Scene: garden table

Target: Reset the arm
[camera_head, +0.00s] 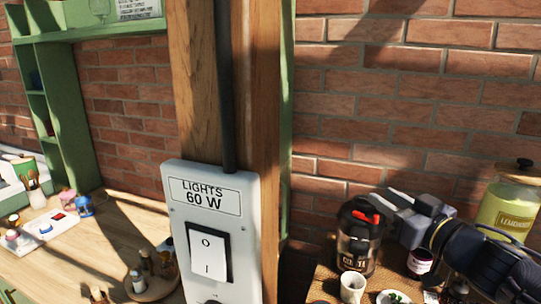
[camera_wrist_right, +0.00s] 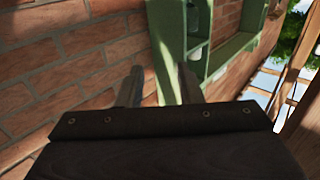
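My right gripper (camera_head: 382,197) reaches in from the lower right, with its arm along the right edge. It hangs in front of the brick wall, beside a dark jar-like container with a red part (camera_head: 357,240). In the right wrist view, the two fingers of this gripper (camera_wrist_right: 160,72) stand apart with nothing between them. I cannot tell whether the gripper touches the dark container in the head view. My left gripper is not in view.
A light switch panel (camera_head: 190,223) on a wooden post (camera_head: 192,80) stands in the middle. A lemonade jar (camera_head: 497,211), a red-labelled jar (camera_head: 420,262) and a white mug (camera_head: 352,288) stand near my right arm. A wooden counter (camera_head: 110,245) with small items is at left.

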